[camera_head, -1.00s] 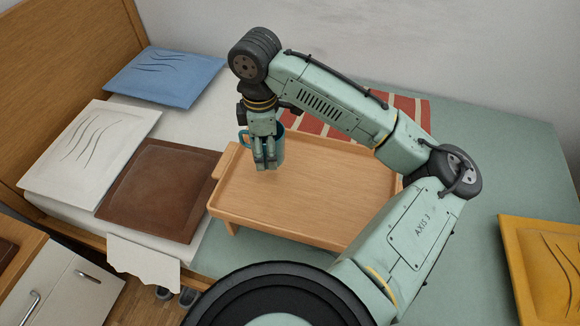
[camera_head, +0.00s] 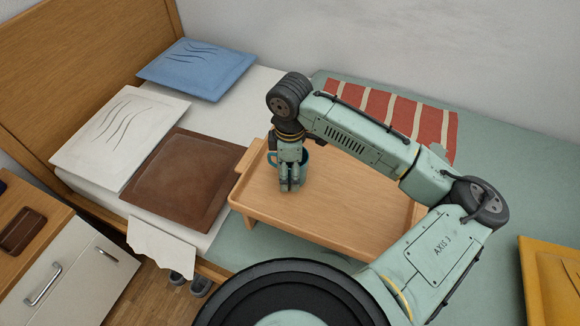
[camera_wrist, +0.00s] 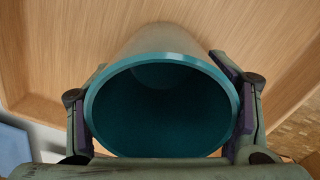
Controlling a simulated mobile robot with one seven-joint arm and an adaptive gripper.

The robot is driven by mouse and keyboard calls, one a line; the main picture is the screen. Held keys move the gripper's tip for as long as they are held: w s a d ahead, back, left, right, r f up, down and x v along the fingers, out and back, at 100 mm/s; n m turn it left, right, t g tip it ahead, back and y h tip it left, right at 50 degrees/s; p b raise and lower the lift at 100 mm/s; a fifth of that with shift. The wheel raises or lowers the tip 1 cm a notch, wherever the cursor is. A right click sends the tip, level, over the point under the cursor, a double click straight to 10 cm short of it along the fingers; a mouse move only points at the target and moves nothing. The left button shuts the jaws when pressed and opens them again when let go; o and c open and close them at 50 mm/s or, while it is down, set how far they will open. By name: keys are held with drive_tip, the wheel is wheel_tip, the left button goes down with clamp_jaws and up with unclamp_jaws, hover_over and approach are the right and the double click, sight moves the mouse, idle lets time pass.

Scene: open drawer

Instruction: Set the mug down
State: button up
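A teal mug (camera_head: 304,157) is in my gripper (camera_head: 290,187), over the left part of the wooden bed tray (camera_head: 350,205). Whether the mug's base touches the tray is hidden.
The tray has a raised rim and stands on the bed; its surface right of the mug is bare. A brown cushion (camera_head: 185,175), a white cushion (camera_head: 115,135) and a blue cushion (camera_head: 195,68) lie left. A red striped cloth (camera_head: 425,125) lies behind, a yellow cushion (camera_head: 550,275) right.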

drive_tip(key=o, duration=0.3)
wheel_tip(320, 180, up, 12)
drive_tip(key=shift+r+b, duration=0.1)
drive_tip(key=shift+b, duration=0.65)
